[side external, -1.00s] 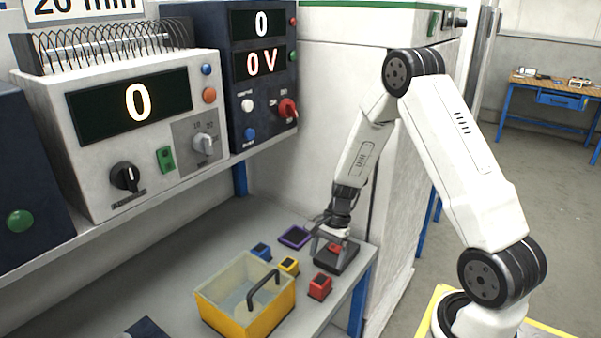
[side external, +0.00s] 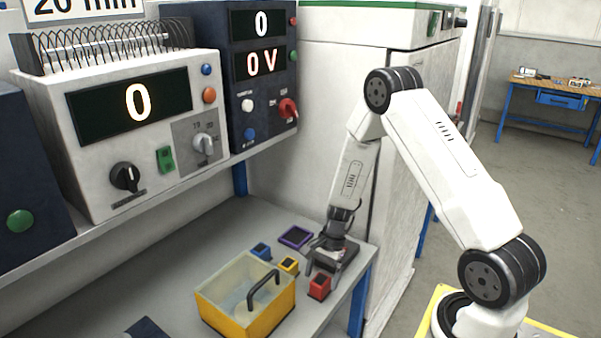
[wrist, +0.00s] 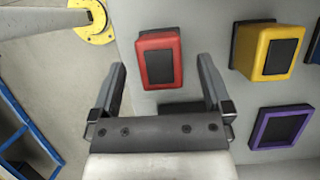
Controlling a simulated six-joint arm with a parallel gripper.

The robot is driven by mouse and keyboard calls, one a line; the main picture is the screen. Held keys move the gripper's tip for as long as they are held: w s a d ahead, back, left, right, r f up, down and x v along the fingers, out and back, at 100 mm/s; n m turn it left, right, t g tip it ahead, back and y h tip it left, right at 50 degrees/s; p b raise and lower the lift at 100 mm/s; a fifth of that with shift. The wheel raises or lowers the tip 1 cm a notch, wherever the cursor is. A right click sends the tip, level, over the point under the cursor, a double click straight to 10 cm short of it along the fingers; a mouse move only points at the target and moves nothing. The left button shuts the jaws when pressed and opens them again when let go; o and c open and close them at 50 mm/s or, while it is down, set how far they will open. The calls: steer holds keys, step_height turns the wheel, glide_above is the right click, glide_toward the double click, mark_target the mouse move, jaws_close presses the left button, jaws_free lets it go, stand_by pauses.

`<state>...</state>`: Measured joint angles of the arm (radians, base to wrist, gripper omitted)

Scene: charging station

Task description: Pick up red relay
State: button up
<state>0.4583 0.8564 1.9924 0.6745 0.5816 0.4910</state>
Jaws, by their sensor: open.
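The red relay (side external: 320,285) is a small red block with a dark top, upright near the right front part of the bench. In the wrist view the red relay (wrist: 159,59) lies in the space between the fingertips, nearer the right finger. My gripper (side external: 324,270) is open, low over the bench at the relay, with one finger seen at its left in the side view. The fingers in the wrist view (wrist: 162,66) stand apart with nothing held. Contact with the relay cannot be told.
A yellow box (side external: 232,318) with a handle is left of the red relay. A dark block (side external: 349,257) is partly hidden behind my gripper.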

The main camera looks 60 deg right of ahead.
steer(key=shift+x, duration=0.95)
jaws_close()
